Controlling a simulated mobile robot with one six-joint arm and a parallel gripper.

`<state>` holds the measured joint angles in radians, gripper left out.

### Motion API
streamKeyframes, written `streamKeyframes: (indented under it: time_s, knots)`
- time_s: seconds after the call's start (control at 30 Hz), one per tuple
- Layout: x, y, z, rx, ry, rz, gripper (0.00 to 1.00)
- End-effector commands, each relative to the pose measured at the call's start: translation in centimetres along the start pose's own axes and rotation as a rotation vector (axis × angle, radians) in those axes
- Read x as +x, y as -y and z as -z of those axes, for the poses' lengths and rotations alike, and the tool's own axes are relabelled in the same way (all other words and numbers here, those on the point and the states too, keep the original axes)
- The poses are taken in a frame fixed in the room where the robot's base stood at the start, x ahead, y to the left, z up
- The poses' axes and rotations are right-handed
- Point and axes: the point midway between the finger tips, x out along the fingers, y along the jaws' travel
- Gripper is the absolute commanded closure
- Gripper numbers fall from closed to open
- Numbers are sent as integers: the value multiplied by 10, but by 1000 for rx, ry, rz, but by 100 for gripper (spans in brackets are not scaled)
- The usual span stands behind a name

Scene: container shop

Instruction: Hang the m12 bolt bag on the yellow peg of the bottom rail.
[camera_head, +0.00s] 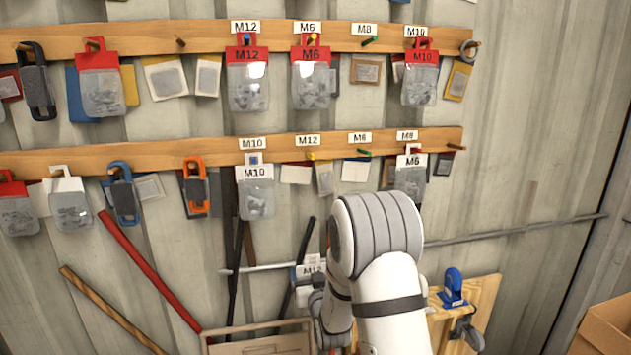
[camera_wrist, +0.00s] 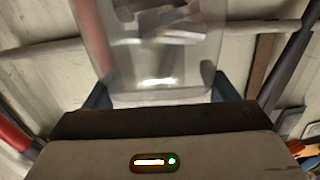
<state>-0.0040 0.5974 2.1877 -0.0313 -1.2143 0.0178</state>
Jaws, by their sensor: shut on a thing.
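The m12 bolt bag (camera_head: 311,270), with a white header marked M12, shows partly beside my arm below the bottom rail. My gripper (camera_wrist: 158,97) is shut on it in the wrist view, where its clear pouch (camera_wrist: 150,55) stands between the fingers. In the head view my gripper is mostly hidden behind my own arm. The yellow peg (camera_head: 312,156) on the bottom rail (camera_head: 222,149) is bare, under an M12 label (camera_head: 307,141). The bag is below this peg and apart from it.
An M10 bag (camera_head: 256,197) hangs left of the yellow peg and a white-headed M6 bag (camera_head: 410,178) right. A bare green peg (camera_head: 364,152) lies between. The top rail (camera_head: 205,37) holds red-headed bags. A red bar (camera_head: 150,270) leans left; a wooden board (camera_head: 480,305) stands low right.

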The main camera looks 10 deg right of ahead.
Motion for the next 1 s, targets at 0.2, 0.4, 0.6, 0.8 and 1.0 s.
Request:
streamKeyframes:
  time_s: [0.2, 0.4, 0.6, 0.8, 1.0]
  knots:
    - [0, -11, 2, 0, -2, -17, 45]
    - [4, -11, 38, -3, -12, 31, 45]
    - [2, -3, 116, -8, -18, 143, 45]
    - [-18, -1, 195, -10, -20, 224, 45]
    - [-43, -5, 252, -9, -20, 240, 45]
